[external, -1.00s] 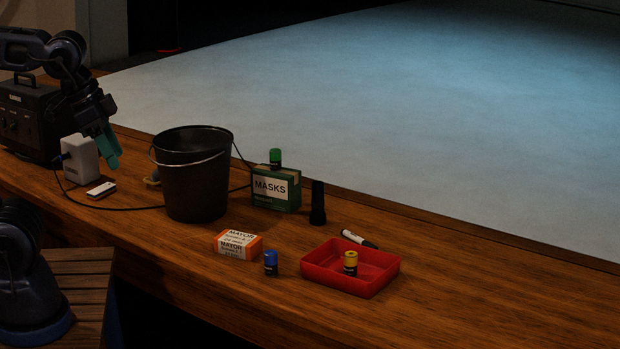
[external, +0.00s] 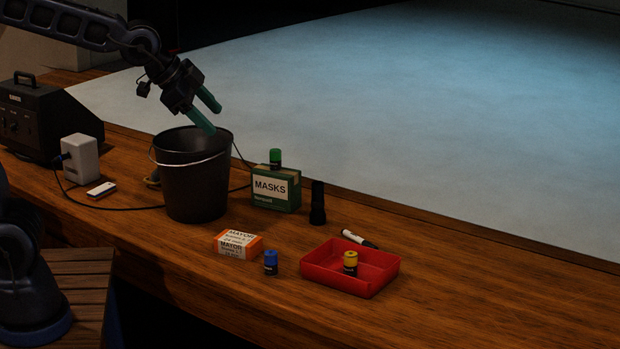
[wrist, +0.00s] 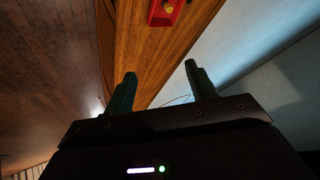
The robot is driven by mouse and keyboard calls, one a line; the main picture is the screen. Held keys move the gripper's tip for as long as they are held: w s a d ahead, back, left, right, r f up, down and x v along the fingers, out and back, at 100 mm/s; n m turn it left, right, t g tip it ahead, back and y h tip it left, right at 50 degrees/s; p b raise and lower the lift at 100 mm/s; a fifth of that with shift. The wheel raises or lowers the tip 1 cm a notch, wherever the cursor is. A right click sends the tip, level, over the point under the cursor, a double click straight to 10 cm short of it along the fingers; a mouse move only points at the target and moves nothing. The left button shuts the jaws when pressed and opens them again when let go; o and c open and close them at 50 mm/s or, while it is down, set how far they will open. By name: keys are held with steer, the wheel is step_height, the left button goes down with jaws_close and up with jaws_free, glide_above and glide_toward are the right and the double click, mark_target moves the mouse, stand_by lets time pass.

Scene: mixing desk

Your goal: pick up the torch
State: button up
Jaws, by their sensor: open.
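The torch (external: 318,203) is a slim black cylinder standing upright on the wooden desk, just right of the green masks box. I cannot make it out in the wrist view. My gripper (external: 209,116) is open and empty, with green fingers, above the rim of the black bucket in the external view. It is to the left of the torch and higher. The wrist view shows both green fingers of my gripper (wrist: 157,86) spread apart with nothing between them.
The black bucket (external: 190,184) stands left of the masks box (external: 276,191), which has a green canister (external: 275,158) on top. In front are an orange-white box (external: 239,244), a blue canister (external: 271,262) and a red tray (external: 376,276) holding a yellow canister (external: 350,262). A marker (external: 358,239) lies behind the tray.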

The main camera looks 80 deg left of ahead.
steer(key=w+a+f+m+t+y, duration=0.25)
steer(key=w+a+m, duration=0.25)
steer(key=w+a, duration=1.15)
steer(key=m+t+h, duration=0.5)
steer(key=m+t, duration=0.3)
steer(key=m, duration=1.9)
glide_above(313, 182)
steer(key=shift+y, duration=0.25)
step_height(313, 182, down, 27)
steer(key=shift+w+d+r, duration=0.15)
steer(key=shift+r, duration=0.05)
steer(key=shift+f+m, duration=0.5)
steer(key=shift+f, duration=1.5)
step_height(313, 182, down, 4)
steer(key=shift+r, duration=0.15)
steer(key=w, duration=0.2)
steer(key=shift+w+d, duration=0.1)
steer(key=shift+w, duration=0.25)
steer(key=shift+c, duration=0.5)
steer(key=c, duration=1.1)
